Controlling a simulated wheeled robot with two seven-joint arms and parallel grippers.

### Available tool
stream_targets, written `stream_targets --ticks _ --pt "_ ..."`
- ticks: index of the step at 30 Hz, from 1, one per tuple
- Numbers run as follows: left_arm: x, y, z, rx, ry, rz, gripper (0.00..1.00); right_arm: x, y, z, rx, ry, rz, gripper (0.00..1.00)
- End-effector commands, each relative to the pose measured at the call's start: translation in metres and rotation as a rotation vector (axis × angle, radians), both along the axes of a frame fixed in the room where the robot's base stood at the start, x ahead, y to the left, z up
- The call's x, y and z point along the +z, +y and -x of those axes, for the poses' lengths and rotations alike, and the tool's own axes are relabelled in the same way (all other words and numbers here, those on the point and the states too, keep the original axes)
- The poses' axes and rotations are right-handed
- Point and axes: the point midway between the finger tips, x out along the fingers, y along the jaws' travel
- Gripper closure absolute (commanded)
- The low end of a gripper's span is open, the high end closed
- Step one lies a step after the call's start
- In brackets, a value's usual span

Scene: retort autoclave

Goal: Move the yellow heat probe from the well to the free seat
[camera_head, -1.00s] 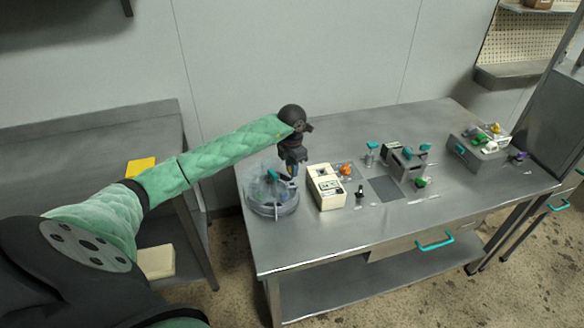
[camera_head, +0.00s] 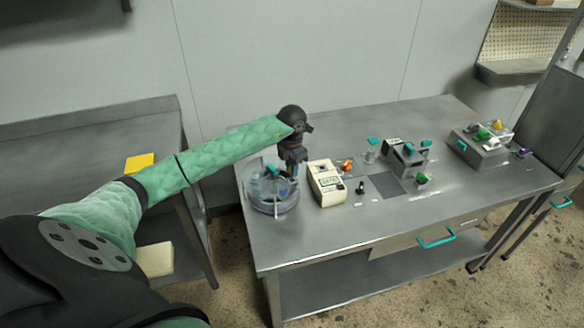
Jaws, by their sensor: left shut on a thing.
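My left gripper (camera_head: 292,172) points down at the back right rim of a clear round vessel (camera_head: 272,203). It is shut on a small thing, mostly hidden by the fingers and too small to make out. The vessel has a teal part (camera_head: 273,171) on top. A small yellow piece (camera_head: 497,124) shows on the grey box (camera_head: 483,150) at the far right; I cannot tell if it is the heat probe. The well and the free seat cannot be told apart for certain. My right gripper is out of view.
A cream device (camera_head: 327,187) stands just right of the vessel, with an orange piece (camera_head: 347,166) behind it. A grey fixture with teal parts (camera_head: 405,160) stands mid-table. The front of the steel table (camera_head: 320,235) is clear.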

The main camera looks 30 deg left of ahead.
Motion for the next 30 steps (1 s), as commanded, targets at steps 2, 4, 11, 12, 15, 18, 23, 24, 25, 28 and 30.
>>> stream_targets --ticks 2,4,11,12,15,18,23,24,25,28,30 --pt "0.0 0.0 0.0 0.0 0.0 0.0 1.0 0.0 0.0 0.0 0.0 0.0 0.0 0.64" --pt "0.0 0.0 0.0 0.0 0.0 0.0 1.0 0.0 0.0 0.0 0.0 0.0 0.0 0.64" --pt "0.0 0.0 0.0 0.0 0.0 0.0 1.0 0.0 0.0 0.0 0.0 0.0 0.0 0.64" --pt "-0.001 0.0 0.0 0.0 0.0 0.0 1.0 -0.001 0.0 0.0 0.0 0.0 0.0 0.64" --pt "-0.003 0.0 0.0 0.0 0.0 0.0 1.0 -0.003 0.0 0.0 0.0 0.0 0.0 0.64" --pt "-0.006 0.0 0.0 0.0 0.0 0.0 1.0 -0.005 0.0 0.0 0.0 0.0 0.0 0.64" --pt "-0.01 0.0 0.0 0.0 0.001 0.0 1.0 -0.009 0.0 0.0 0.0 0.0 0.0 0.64" --pt "-0.011 0.0 0.0 0.0 0.001 0.0 1.0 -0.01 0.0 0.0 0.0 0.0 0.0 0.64" --pt "-0.011 0.0 0.0 0.0 0.001 0.0 1.0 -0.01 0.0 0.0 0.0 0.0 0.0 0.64" --pt "-0.014 0.0 0.0 0.0 0.001 0.0 1.0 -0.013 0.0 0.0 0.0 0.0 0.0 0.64" --pt "-0.015 0.0 0.0 0.0 0.001 0.0 1.0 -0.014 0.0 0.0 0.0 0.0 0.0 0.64"
